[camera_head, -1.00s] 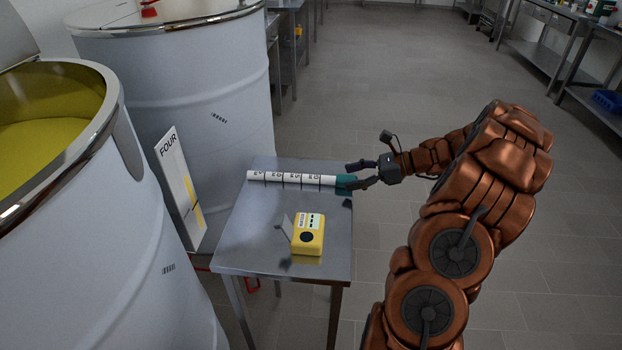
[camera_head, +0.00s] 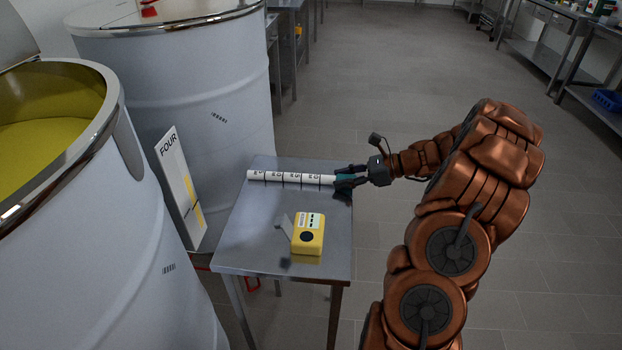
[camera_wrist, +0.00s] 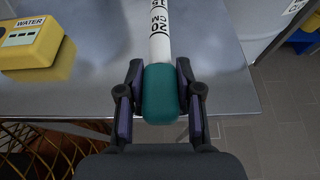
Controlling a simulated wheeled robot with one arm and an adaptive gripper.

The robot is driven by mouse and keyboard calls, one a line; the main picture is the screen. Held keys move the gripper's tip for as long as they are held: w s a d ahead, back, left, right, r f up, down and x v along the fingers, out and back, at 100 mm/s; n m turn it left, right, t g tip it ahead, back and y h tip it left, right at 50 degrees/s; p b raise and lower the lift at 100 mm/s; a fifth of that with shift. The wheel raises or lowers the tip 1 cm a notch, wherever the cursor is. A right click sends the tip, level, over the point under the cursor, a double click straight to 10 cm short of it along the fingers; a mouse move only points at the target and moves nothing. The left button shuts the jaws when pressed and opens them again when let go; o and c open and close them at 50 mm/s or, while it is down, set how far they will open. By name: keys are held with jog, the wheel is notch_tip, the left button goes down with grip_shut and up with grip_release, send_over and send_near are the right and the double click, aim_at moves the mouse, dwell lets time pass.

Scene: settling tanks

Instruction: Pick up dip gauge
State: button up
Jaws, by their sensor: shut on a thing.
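The dip gauge (camera_head: 290,178) is a white stick with black bands and numbers and a teal handle. It lies across the far part of the small steel table (camera_head: 250,235), its handle end at the table's right edge. My gripper (camera_head: 350,178) is shut on the teal handle, coming from the right. In the wrist view the handle (camera_wrist: 160,92) sits between the two fingers of my gripper (camera_wrist: 161,100), and the white stick runs away upward. The far end of the gauge is cut off in the wrist view.
A yellow box marked WATER (camera_head: 308,235) stands nearer on the table; it also shows in the wrist view (camera_wrist: 32,38). A sign reading FOUR (camera_head: 180,185) leans at the left. Large white tanks (camera_head: 180,80) stand left and behind. Floor at right is open.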

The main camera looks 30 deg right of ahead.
grip_shut()
jog(key=shift+r, duration=0.65)
jog(key=shift+s+d+r, duration=0.1)
jog(key=shift+s+r, duration=0.2)
jog(key=shift+r, duration=0.3)
jog(key=shift+s+r, duration=0.3)
jog(key=shift+r, duration=0.3)
jog(key=s+r+b, duration=0.1)
jog(key=s, duration=1.3)
jog(key=shift+s+d+r, duration=0.15)
jog(key=shift+s, duration=0.25)
jog(key=shift+r, duration=0.1)
